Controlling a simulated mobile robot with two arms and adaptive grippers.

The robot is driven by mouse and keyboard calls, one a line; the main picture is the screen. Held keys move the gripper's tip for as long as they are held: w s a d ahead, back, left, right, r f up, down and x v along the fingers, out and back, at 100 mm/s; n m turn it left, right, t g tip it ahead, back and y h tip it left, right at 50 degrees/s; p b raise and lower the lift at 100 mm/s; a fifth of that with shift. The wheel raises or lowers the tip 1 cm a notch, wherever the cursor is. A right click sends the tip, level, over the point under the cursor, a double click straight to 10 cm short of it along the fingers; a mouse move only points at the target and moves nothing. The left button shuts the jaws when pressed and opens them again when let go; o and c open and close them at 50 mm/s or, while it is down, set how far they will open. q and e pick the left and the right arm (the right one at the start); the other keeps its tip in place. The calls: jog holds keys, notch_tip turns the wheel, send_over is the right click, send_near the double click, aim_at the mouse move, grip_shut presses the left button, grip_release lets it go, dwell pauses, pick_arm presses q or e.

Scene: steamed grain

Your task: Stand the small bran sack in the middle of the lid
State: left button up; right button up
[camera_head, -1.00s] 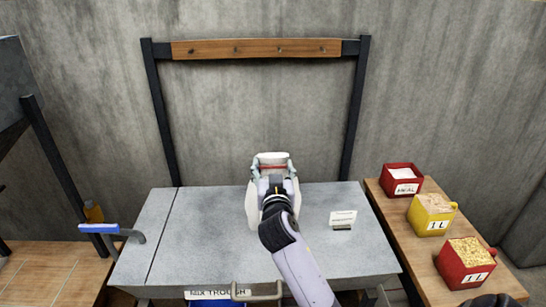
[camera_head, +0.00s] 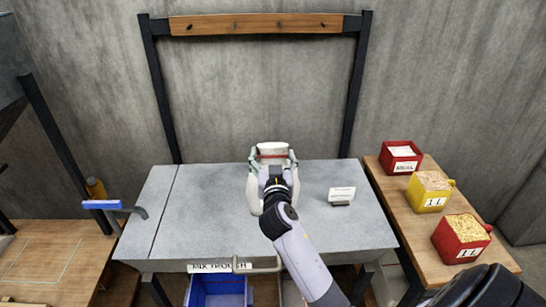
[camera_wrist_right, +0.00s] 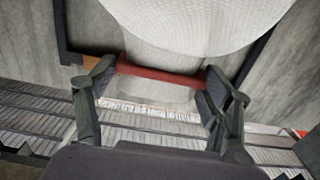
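The small bran sack (camera_head: 272,148) is white with a red band near its top. In the head view it is in front of me, over the middle of the grey lid (camera_head: 215,205). My right gripper (camera_head: 273,163) has its fingers on both sides of the sack's neck. In the right wrist view its fingertips press at the ends of the red band (camera_wrist_right: 160,75), and the sack's pale top (camera_wrist_right: 200,20) bulges above. My gripper and arm hide much of the sack's lower part, so I cannot tell whether its base touches the lid. My left gripper is out of view.
A small white card (camera_head: 342,194) stands on the lid's right. A blue-handled lever (camera_head: 102,204) is at its left edge. A red meal box (camera_head: 401,157), a yellow box (camera_head: 430,191) and a red grain box (camera_head: 462,238) stand on the right bench. A blue bin (camera_head: 217,291) is below.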

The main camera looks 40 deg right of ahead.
jog(key=shift+o, duration=0.4)
jog(key=shift+w, duration=0.1)
jog(key=b+v, duration=0.3)
jog(key=v, duration=0.9)
jog(key=shift+b, duration=0.35)
jog(key=shift+f, duration=0.1)
